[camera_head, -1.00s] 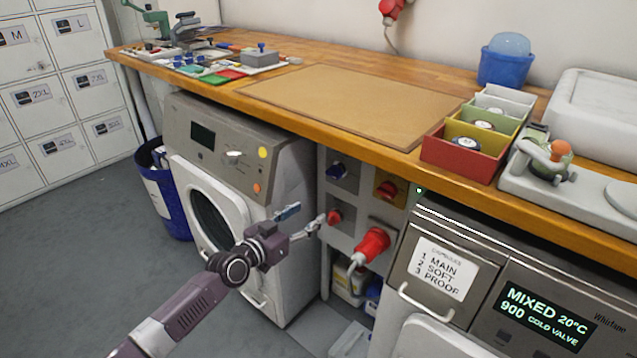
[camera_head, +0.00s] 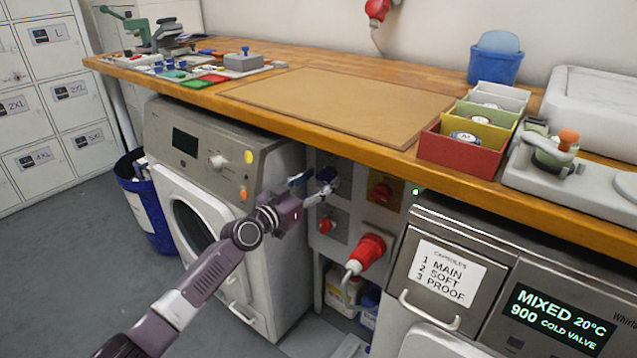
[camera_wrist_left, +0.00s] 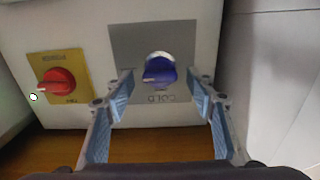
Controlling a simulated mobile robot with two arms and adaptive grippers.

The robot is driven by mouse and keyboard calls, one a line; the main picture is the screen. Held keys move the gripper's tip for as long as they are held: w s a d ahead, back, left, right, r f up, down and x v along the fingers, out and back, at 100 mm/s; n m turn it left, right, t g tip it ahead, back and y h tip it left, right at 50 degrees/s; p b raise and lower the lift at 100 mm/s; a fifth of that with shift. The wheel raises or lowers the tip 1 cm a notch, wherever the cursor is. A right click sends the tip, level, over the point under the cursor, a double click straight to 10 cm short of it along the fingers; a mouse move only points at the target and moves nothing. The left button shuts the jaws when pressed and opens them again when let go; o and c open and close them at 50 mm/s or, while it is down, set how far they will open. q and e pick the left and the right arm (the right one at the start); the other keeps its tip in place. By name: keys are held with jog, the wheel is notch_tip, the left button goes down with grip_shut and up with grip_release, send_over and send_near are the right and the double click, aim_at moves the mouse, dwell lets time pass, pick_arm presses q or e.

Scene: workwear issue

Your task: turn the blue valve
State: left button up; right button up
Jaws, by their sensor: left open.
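The blue valve (camera_head: 327,174) is a small blue knob on a grey plate, on the panel below the counter between the two machines. In the left wrist view the blue valve (camera_wrist_left: 159,71) sits on a plate whose word COLD appears upside down. My left gripper (camera_head: 318,190) is at the panel, close to the valve. In the left wrist view its two fingers (camera_wrist_left: 165,98) are spread, one on each side of the knob, with nothing between them that I can see held. I cannot tell whether they touch it. My right gripper is not in view.
A red knob on a yellow plate (camera_head: 382,192) is right of the valve. Another red knob (camera_head: 326,225) and a red plug (camera_head: 367,250) are below. The washing machine (camera_head: 225,160) stands left, a capsule machine (camera_head: 470,262) right. The wooden counter (camera_head: 290,118) overhangs the panel.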

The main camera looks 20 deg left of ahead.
pick_arm(q)
jog(key=shift+c, duration=0.2)
jog(key=c, duration=1.1)
